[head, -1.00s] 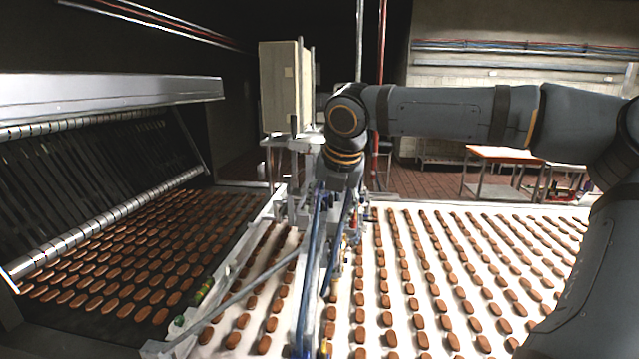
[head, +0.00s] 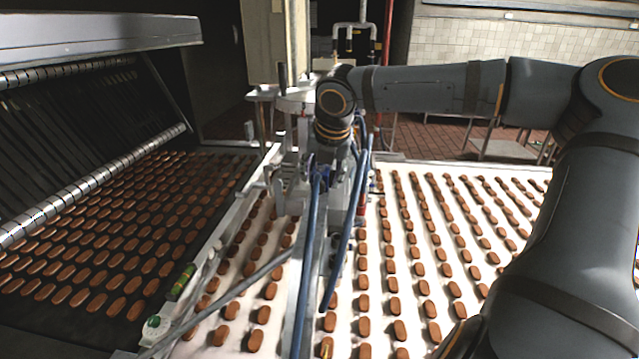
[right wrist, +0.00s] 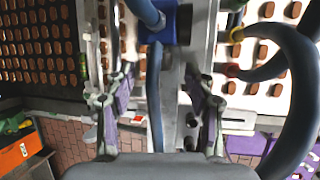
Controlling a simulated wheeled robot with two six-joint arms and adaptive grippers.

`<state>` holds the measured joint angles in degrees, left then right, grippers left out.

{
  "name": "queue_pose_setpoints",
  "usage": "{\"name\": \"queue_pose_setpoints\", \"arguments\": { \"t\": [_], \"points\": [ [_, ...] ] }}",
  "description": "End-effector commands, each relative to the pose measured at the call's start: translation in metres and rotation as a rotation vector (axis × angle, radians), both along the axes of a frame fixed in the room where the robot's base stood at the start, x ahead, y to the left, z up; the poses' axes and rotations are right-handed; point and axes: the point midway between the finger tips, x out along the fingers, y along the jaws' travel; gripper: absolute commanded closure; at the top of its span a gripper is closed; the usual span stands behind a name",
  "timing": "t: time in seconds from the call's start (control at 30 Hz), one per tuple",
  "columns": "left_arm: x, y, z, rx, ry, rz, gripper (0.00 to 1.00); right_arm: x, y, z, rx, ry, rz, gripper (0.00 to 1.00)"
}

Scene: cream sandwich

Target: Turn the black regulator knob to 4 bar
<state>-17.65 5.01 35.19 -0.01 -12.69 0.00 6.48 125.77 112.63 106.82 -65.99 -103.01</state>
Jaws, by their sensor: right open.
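My right gripper is open in the right wrist view (right wrist: 157,75), with its two fingers spread and nothing seen between them but a grey metal plate (right wrist: 172,85) and a blue hose. Small dark round parts (right wrist: 191,119) show on the plate by the right finger. I cannot tell whether one of them is the black regulator knob. No scale or bar reading is legible. In the head view my right arm reaches in from the right and its wrist points down over the machine frame, where the fingers are hard to make out. My left gripper is not in view.
Blue hoses (head: 309,240) hang at the machine frame. Rows of brown biscuits cover the white belt (head: 410,255) on the right and the dark belt on the left. A metal roller (head: 100,180) borders the dark belt. A pale cabinet (head: 265,45) stands behind.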

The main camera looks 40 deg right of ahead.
Motion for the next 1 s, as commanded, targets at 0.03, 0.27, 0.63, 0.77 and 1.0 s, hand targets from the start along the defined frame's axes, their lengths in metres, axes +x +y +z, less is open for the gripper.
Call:
{"name": "queue_pose_setpoints", "arguments": {
  "t": [0.03, 0.27, 0.63, 0.77, 1.0],
  "points": [
    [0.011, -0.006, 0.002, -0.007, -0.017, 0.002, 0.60, 0.003, -0.001, -0.008, 0.002, 0.003, 0.000, 0.46],
    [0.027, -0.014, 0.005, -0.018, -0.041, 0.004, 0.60, 0.013, -0.006, -0.030, 0.000, 0.000, -0.001, 0.46],
    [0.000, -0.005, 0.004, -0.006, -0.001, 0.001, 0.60, 0.013, -0.007, -0.032, 0.000, -0.001, -0.001, 0.58],
    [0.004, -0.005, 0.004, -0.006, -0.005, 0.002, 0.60, 0.013, -0.007, -0.032, 0.000, -0.001, -0.001, 0.76],
    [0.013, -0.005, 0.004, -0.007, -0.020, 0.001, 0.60, 0.013, -0.007, -0.032, 0.000, -0.002, -0.001, 1.00]
  ]
}}
